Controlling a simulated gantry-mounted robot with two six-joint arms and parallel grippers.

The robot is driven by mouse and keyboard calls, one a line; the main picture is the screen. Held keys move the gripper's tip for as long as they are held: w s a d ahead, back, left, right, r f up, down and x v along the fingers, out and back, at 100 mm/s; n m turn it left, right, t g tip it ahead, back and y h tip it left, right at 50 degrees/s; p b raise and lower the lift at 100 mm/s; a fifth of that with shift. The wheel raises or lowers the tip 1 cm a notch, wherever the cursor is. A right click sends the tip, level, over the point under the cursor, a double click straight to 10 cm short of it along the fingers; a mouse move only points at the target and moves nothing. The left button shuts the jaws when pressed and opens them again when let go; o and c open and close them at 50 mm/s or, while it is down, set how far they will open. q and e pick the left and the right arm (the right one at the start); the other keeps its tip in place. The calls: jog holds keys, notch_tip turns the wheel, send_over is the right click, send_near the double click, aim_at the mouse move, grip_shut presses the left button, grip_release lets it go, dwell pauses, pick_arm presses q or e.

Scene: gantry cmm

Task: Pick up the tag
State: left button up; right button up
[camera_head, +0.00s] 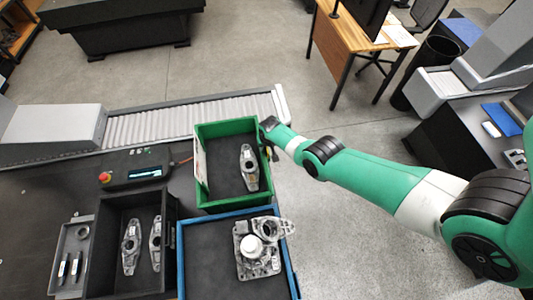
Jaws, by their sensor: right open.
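A pale flat card (201,163), which looks like the tag, stands upright along the left wall of the green crate (227,129). It is seen nearly edge-on. My right gripper (267,134) is at the crate's upper right corner, across the crate from the card and apart from it. It is small and dark here; it is open, and I see nothing held in it. My left gripper is not in view.
A metal part (249,168) lies in the green crate. A blue crate (181,262) holds metal castings, and a black crate (122,196) holds two parts. A grey tray (59,256), a control box (133,175) and a roller conveyor (160,126) are nearby.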

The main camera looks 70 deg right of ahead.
jog(key=shift+r, duration=0.1)
grip_shut()
dwell(0.4)
